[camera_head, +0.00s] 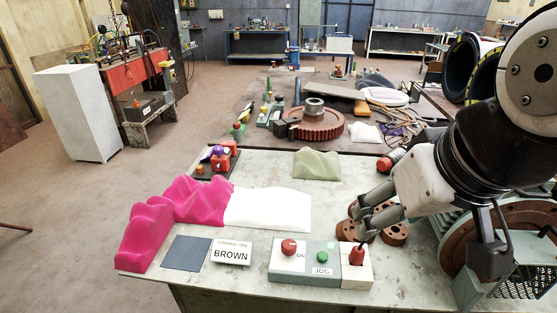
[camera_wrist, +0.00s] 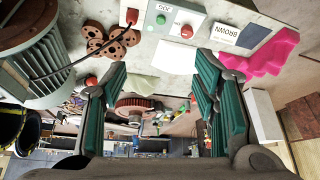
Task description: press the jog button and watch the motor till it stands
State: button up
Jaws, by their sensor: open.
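A grey control box (camera_head: 290,265) stands near the table's front edge. It carries a red knob (camera_head: 289,247) marked ON and a green button (camera_head: 322,257) above a JOG label. The button also shows in the wrist view (camera_wrist: 161,20). A finned green motor (camera_head: 447,224) stands at the right, partly hidden by my arm; it shows at the upper left of the wrist view (camera_wrist: 60,66). I cannot tell whether it turns. My gripper (camera_head: 363,212) is open and empty, above the table, behind and right of the button in the head view. Its fingers are spread in the wrist view (camera_wrist: 160,85).
Brown couplings (camera_head: 391,232) lie under my gripper. A BROWN card (camera_head: 231,252), dark blue pad (camera_head: 186,251), and pink cloth (camera_head: 186,205) lie left. A red gear (camera_head: 314,124) lies farther back.

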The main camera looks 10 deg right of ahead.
jog(key=shift+w, duration=0.2)
jog(key=shift+c, duration=0.3)
jog(key=shift+w+a+f, duration=0.1)
jog(key=shift+w+a, duration=0.05)
jog(key=shift+w, duration=0.1)
jog(key=c, duration=0.4)
jog(key=shift+s, duration=0.15)
grip_shut()
